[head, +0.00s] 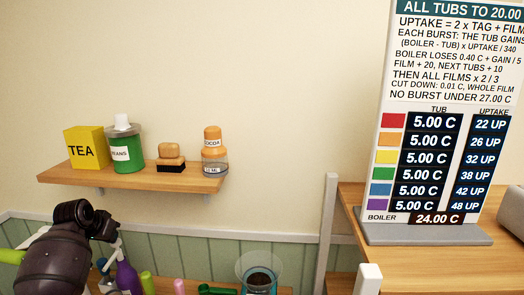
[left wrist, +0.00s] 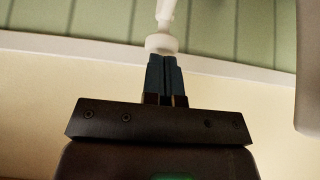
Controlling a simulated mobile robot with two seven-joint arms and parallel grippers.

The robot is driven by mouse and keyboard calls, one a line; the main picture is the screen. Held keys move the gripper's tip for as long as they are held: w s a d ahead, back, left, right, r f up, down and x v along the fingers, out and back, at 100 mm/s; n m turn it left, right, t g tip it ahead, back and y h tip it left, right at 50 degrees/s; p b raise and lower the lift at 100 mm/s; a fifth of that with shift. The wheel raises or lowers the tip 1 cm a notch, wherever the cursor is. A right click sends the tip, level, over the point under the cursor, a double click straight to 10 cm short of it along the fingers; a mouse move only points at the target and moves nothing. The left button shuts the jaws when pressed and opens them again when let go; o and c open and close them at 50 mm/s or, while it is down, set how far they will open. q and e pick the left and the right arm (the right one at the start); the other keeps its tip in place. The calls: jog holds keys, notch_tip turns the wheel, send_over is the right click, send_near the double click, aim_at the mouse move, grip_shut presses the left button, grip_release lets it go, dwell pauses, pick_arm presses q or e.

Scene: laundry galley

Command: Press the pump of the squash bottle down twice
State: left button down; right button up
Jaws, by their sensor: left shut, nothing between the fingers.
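A white pump (left wrist: 160,43), with a round part and a narrower stem, shows at the top of the left wrist view. The fingers of my left gripper (left wrist: 163,64) are shut and empty, with their tips right at the pump's round part. I cannot tell whether they touch it. In the head view my dark left arm comes in at the lower left, and its fingertips are not clear. A purple bottle (head: 127,278) stands just right of that arm, with white parts near its top; its lower part is cut off. My right gripper is out of view.
A sign board (head: 385,222) stands on the right counter.

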pick_arm(q)
jog(key=shift+f, duration=0.5)
jog(key=shift+r, duration=1.05)
jog(key=shift+r, duration=2.95)
